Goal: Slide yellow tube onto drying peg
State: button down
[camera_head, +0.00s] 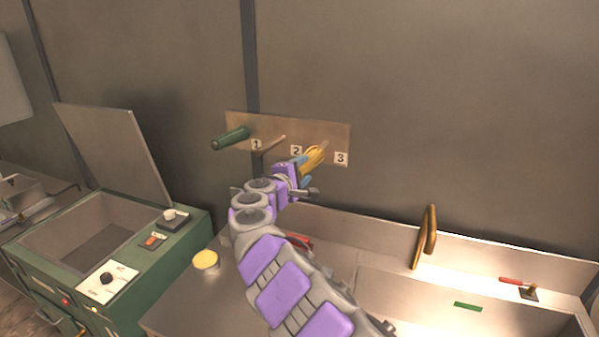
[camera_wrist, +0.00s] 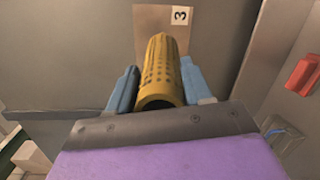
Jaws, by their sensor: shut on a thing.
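The yellow tube (camera_head: 315,157) is between the fingers of my gripper (camera_head: 308,165), in front of the peg board (camera_head: 235,124) near the label 3. In the wrist view the yellow tube (camera_wrist: 161,75) lies lengthwise between the two blue fingers of my gripper (camera_wrist: 160,88), which are shut on it. Its far end points at the board (camera_wrist: 192,20) beside the label 3. Any peg at that place is hidden by the tube, so I cannot tell whether the tube is around it. A bare peg (camera_head: 272,144) stands between labels 1 and 2.
A green tube (camera_head: 230,138) sits at the board's left, by label 1. Below are a metal counter and sink with a brass faucet (camera_head: 427,238). A green machine with an open lid (camera_head: 115,150) stands at left. A yellow round cap (camera_head: 205,260) lies on the counter.

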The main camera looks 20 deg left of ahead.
aim_at(310, 162)
jog(key=shift+w+f, duration=0.1)
jog(key=shift+w, duration=0.65)
jog(key=shift+d, duration=0.15)
dwell(1.1)
jog(key=shift+w, duration=0.15)
jog(key=shift+a+p+x, duration=0.15)
jog(key=shift+p+x, duration=0.25)
jog(key=shift+x, duration=0.75)
jog(key=shift+a+p+x, duration=0.2)
jog(key=shift+p+x, duration=0.2)
jog(key=shift+x, duration=0.75)
jog(key=shift+w, duration=0.2)
